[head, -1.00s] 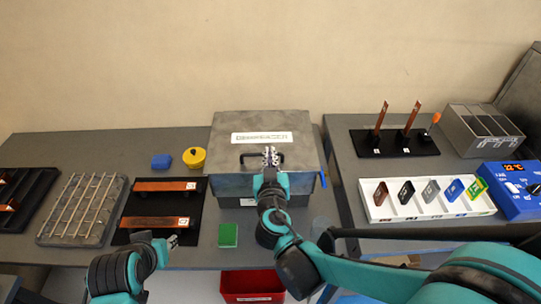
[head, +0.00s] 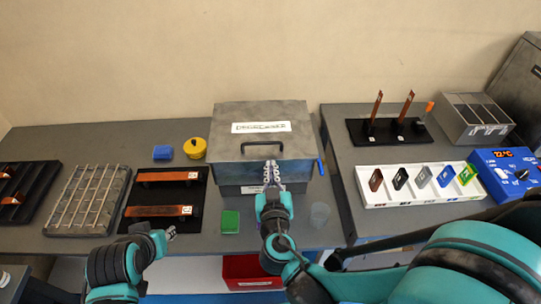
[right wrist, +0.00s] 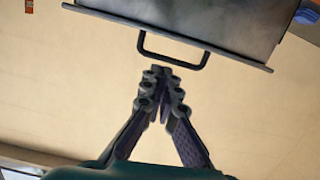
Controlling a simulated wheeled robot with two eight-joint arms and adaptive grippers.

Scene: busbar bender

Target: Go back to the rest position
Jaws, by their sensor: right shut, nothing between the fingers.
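My right gripper (head: 271,165) is shut and empty, in front of the grey metal box (head: 230,160) on the bench. Its fingertips are just on the near side of the box's black handle (head: 263,144) in the head view. In the right wrist view, the closed fingertips (right wrist: 160,72) lie just below the handle (right wrist: 172,60), with a small gap in the picture. My left gripper (head: 170,232) is small at the bench's front edge, near the black mat; its finger state is unclear.
Copper bars lie on the black mat (head: 140,224). A red bin (head: 240,268) is below. The right bench holds a white tray (head: 375,200) and a blue device (head: 508,175).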

